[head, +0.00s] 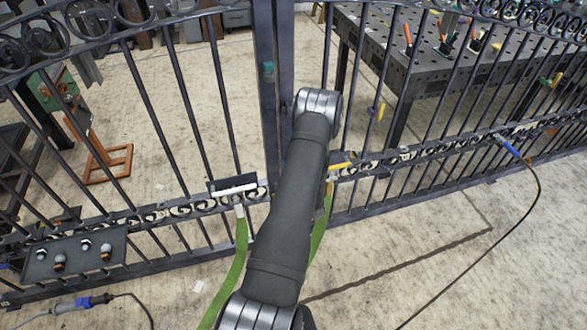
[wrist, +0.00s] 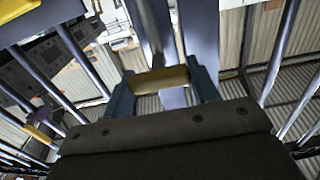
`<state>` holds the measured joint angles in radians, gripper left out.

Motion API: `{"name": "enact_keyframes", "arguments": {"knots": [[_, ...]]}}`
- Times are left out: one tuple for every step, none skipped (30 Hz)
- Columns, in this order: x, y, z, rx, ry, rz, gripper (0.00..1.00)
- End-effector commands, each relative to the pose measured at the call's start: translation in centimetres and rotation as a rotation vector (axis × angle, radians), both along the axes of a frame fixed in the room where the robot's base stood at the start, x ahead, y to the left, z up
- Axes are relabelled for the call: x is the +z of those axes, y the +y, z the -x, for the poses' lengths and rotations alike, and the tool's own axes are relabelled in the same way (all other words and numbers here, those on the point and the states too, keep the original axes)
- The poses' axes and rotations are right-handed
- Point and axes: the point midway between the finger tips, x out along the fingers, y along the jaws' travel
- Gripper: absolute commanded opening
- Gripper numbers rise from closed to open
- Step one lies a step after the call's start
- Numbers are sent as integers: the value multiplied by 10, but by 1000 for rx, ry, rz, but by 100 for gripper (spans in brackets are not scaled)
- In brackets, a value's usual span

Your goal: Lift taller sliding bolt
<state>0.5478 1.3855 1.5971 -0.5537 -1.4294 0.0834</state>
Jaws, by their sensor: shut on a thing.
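The dark iron scroll gate (head: 220,95) spans the head view, with two upright posts (head: 266,95) meeting near the middle. In the wrist view my gripper (wrist: 161,80) has its two teal fingers closed on a short brass-coloured bar (wrist: 160,79), in front of the grey uprights. This bar seems to be the handle of a sliding bolt. I cannot tell from these views whether it is the taller one, or how high it stands. In the head view my arm hides the gripper and the bolt area behind it.
Concrete floor lies in front.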

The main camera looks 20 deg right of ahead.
Motion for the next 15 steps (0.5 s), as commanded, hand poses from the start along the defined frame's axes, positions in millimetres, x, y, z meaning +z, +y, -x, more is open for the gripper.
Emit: {"name": "enact_keyframes", "arguments": {"knots": [[4, 0, -1, 1, -9, 1, 13], [4, 0, -1, 1, -10, 1, 14], [4, 0, -1, 1, -10, 1, 14], [5, 0, -1, 1, -11, 1, 14], [5, 0, -1, 1, -12, 1, 14], [5, -1, -1, 1, -12, 1, 14], [5, -1, -1, 1, -13, 1, 14], [5, -1, -1, 1, -13, 1, 14], [6, -1, -1, 1, -14, 1, 60], [6, -1, -1, 1, -14, 1, 66], [5, -1, -1, 1, -13, 1, 72], [5, -1, -1, 1, -12, 1, 76], [5, -1, -1, 1, -11, 1, 76], [4, 0, -1, 1, -11, 1, 76], [4, 0, -1, 1, -10, 1, 76]]}}
